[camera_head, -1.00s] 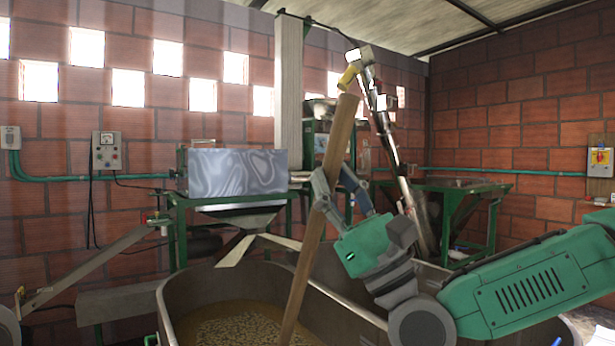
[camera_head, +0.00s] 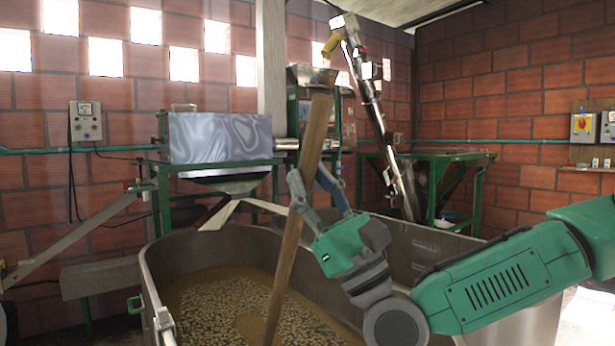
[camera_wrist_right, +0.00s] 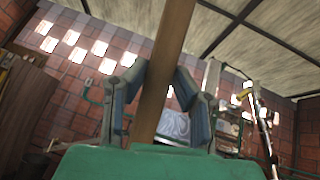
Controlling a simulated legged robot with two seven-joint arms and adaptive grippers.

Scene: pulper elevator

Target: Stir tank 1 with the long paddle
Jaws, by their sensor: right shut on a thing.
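The long wooden paddle (camera_head: 287,246) stands tilted in the head view, its top leaning right and its lower end running down into the tank. My right gripper (camera_head: 312,190) is shut on the paddle's upper part. In the right wrist view the paddle (camera_wrist_right: 163,75) passes between the two fingers of the gripper (camera_wrist_right: 155,95). The metal tank (camera_head: 149,270) below holds brownish liquid with many pale beans (camera_head: 220,300). I cannot read a number on it. The paddle's lower end is hidden by the frame's bottom edge or the contents. My left gripper is out of view.
A silver hopper machine (camera_head: 220,138) on a green frame stands behind the tank. A slanted elevator tube (camera_head: 375,120) rises at the back. Control boxes hang on the brick walls.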

